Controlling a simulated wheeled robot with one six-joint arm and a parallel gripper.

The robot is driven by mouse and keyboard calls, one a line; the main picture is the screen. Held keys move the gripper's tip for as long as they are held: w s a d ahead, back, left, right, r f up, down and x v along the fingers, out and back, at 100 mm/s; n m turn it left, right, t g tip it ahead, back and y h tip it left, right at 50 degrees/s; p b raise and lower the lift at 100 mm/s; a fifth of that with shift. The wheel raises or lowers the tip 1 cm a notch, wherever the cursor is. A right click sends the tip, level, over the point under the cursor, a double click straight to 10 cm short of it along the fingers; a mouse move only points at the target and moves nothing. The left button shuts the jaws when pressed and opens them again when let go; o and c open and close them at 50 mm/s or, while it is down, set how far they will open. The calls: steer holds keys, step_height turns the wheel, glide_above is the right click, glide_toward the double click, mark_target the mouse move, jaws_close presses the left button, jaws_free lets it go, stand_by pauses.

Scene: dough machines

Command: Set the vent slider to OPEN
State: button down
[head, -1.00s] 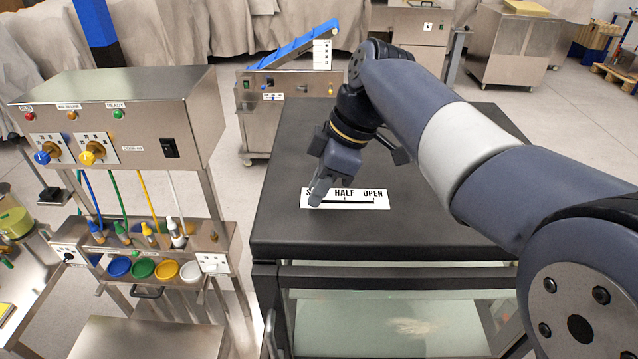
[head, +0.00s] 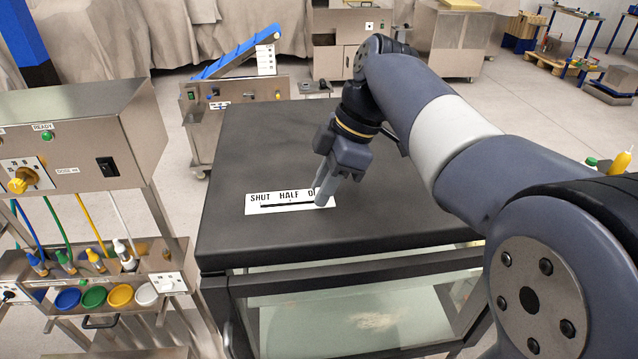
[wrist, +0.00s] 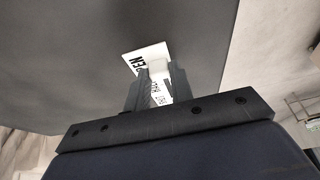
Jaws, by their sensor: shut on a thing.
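The vent slider's white plate (head: 258,208) lies on the dark top of the cabinet, with SHUT, HALF and a partly covered OPEN lettered from left to right. A dark slot (head: 285,206) runs below the words. My gripper (head: 321,197) points down at the plate's right end, by OPEN, and hides the last letters. It is shut on the slider knob, which its fingers hide in the head view. In the wrist view the fingers (wrist: 155,85) stand over the plate (wrist: 148,54), with a pale piece between them.
The dark cabinet top (head: 260,150) is otherwise clear, with glass panels below its front edge. A steel dosing machine (head: 85,140) with knobs, bottles and coloured cups stands at the left. A blue-belted machine (head: 235,95) stands behind.

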steer(key=c, duration=1.5)
jaws_free()
steer(key=shift+d, duration=0.3)
steer(key=shift+o, duration=1.3)
steer(key=shift+a, duration=0.1)
steer(key=v, duration=1)
steer(key=shift+r, duration=0.4)
steer(key=shift+f, duration=0.15)
steer(key=x, duration=1.1)
steer(key=shift+a+r, duration=0.2)
steer(key=shift+a, duration=1.2)
